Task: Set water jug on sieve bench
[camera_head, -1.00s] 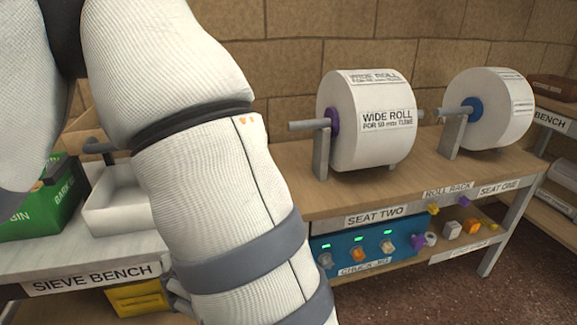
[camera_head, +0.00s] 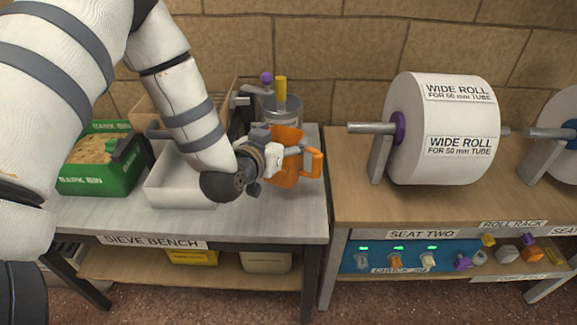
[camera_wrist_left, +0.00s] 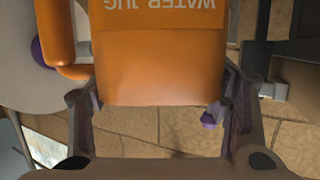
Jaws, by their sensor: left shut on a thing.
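The orange water jug (camera_head: 288,178) is at the right end of the sieve bench (camera_head: 285,222), handle to the right. Its label shows upside down in the left wrist view, where the jug (camera_wrist_left: 150,65) fills the upper middle. My left gripper (camera_head: 287,156) is shut on the jug, with a finger on each side of it. The gripper hides part of the jug. The jug looks upright in the head view; I cannot tell whether its base touches the bench top. My right gripper is not in view.
A white tray (camera_head: 163,187) and a green bark bin (camera_head: 133,170) stand left of the jug. A grey container (camera_head: 284,108) with a yellow-topped part is close behind it. The wide roll (camera_head: 415,125) stands right, on another bench. The bench's front strip is clear.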

